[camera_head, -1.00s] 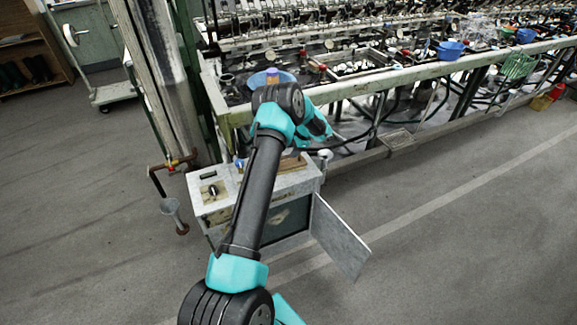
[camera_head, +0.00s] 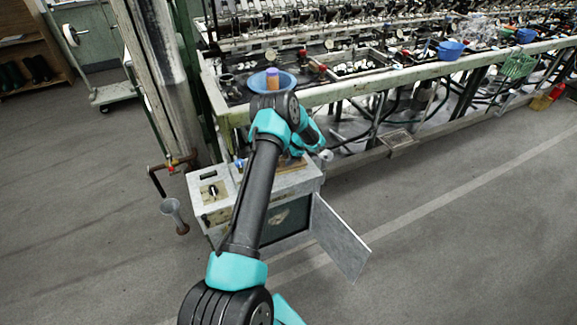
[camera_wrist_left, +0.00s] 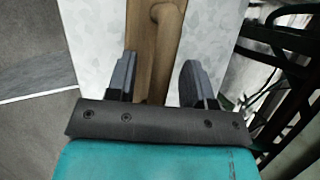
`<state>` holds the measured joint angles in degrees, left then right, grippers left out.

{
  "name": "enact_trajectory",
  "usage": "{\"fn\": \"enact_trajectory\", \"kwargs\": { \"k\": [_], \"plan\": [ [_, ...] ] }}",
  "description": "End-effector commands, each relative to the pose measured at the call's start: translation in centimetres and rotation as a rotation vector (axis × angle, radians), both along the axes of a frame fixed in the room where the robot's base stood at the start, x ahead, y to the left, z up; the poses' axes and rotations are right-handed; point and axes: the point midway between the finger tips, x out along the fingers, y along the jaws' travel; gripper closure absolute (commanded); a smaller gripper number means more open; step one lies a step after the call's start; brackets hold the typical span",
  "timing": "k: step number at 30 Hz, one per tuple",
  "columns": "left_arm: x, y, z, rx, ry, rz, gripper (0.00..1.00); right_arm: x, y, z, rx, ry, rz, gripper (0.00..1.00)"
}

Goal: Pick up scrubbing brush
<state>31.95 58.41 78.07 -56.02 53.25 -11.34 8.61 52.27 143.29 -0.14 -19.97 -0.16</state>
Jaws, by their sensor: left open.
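The scrubbing brush (camera_wrist_left: 142,40) is brown and wooden, with a raised, rounded handle. In the left wrist view it runs up the middle over a pale, speckled cabinet top. My left gripper (camera_wrist_left: 158,62) is open, with one dark finger on each side of the brush handle. I cannot tell whether the fingers touch it. In the head view a little of the brush (camera_head: 296,163) shows on the cabinet (camera_head: 215,213), and my left arm hides much of that spot. My right gripper is in neither current view.
The cabinet's door (camera_head: 338,240) stands open to the right. Behind it is the reeling bench, with a blue basin (camera_head: 258,80) holding an orange-topped item (camera_head: 272,77). The floor in front is clear.

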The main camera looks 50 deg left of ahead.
Motion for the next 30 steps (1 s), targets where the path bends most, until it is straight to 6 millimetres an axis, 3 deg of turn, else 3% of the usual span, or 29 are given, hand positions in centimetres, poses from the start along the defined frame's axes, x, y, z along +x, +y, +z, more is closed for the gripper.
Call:
{"fn": "enact_trajectory", "kwargs": {
  "k": [8, 23, 30],
  "plan": [
    [-0.01, -0.01, 0.01, 0.000, 0.000, 0.000, 0.52, 0.00, 0.00, 0.00, 0.000, 0.000, 0.000, 0.57],
    [-0.01, -0.01, 0.01, 0.000, 0.000, 0.000, 0.98, 0.00, 0.00, 0.00, 0.000, 0.000, 0.000, 0.57],
    [-0.01, -0.02, 0.01, 0.000, 0.000, 0.000, 1.00, 0.00, 0.00, 0.00, 0.000, 0.000, 0.000, 0.57]
  ]
}}
